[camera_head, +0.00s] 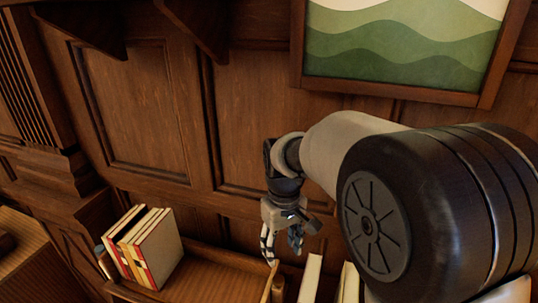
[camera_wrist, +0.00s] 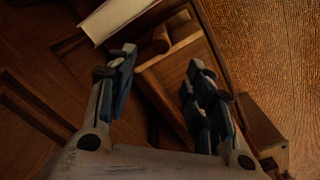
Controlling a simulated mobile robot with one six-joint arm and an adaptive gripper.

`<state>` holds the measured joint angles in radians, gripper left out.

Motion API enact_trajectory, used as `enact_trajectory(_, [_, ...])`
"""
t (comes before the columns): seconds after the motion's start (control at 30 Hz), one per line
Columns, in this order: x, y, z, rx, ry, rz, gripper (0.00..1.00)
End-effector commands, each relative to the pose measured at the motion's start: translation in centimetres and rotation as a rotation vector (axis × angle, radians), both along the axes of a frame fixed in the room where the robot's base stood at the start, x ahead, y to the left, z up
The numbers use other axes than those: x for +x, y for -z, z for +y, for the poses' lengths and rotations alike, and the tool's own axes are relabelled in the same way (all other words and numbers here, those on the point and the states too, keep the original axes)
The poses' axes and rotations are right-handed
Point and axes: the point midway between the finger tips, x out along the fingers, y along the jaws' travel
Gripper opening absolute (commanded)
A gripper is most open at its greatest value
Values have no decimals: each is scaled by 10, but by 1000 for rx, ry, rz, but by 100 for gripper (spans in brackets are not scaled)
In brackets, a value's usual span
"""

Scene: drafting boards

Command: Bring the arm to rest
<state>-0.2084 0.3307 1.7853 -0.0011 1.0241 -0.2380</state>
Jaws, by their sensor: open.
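My gripper (camera_head: 283,240) hangs fingers-down in front of the panelled wall, above a wooden shelf or rack holding books. In the wrist view my gripper (camera_wrist: 160,90) has its two fingers well apart, with nothing between them. My arm comes in from the right of the head view and covers the area behind it. I cannot tell how far the fingertips are above the wood.
Several upright books (camera_head: 150,245) lean in the wooden rack (camera_head: 205,277) at left. More pale books (camera_head: 311,278) stand just right of and below the gripper. A framed green picture (camera_head: 400,45) hangs on the wall. The rack's middle is bare.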

Motion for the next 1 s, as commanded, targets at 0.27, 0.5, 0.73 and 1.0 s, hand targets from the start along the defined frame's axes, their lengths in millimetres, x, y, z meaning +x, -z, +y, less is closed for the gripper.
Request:
enact_trajectory(0.27, [-54, -21, -34, 24, 115, -110, 48])
enact_trajectory(0.5, [-136, -16, -68, 52, 265, -240, 48])
enact_trajectory(0.73, [-202, 16, -87, 77, 388, -350, 48])
enact_trajectory(1.0, [-229, 36, -94, 91, 444, -401, 48])
